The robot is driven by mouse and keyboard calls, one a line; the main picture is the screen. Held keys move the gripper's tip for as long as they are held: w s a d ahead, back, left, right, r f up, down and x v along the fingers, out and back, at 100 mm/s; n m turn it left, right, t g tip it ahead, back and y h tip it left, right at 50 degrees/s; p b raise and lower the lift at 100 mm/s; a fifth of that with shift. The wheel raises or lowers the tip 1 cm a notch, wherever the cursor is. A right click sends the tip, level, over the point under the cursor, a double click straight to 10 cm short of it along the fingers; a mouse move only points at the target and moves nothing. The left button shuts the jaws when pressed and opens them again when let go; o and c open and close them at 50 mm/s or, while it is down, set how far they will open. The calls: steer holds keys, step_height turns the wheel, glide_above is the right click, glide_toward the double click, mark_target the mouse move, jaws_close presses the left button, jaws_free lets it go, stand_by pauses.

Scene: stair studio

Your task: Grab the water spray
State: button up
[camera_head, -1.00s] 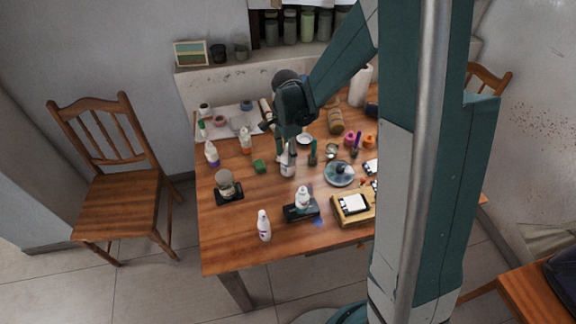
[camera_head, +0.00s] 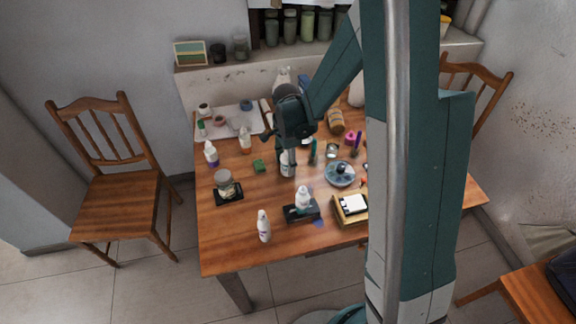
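My gripper (camera_head: 289,151) points down over the middle of the wooden table. Its fingertips are at the upper part of a small white bottle (camera_head: 287,168), which stands upright. The picture is too small to tell whether the fingers touch it or are closed. Other whitish bottles stand on the table: one at the front left (camera_head: 264,228), one on a black stand (camera_head: 303,197), one with a purple base at the left edge (camera_head: 211,155), and one with an orange part (camera_head: 245,141). I cannot tell for sure which of them is the water spray.
The wooden table (camera_head: 235,245) is crowded at its middle and right. A jar on a black base (camera_head: 224,181), a green block (camera_head: 258,166), a round grey dish (camera_head: 339,174) and a yellow box (camera_head: 348,214) stand near the gripper. The front left is mostly bare.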

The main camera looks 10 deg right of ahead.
steer(key=shift+c, duration=0.3)
steer(key=c, duration=0.6)
steer(key=shift+r, duration=0.1)
steer(key=shift+r+p, duration=0.9)
steer(key=shift+r, duration=4.05)
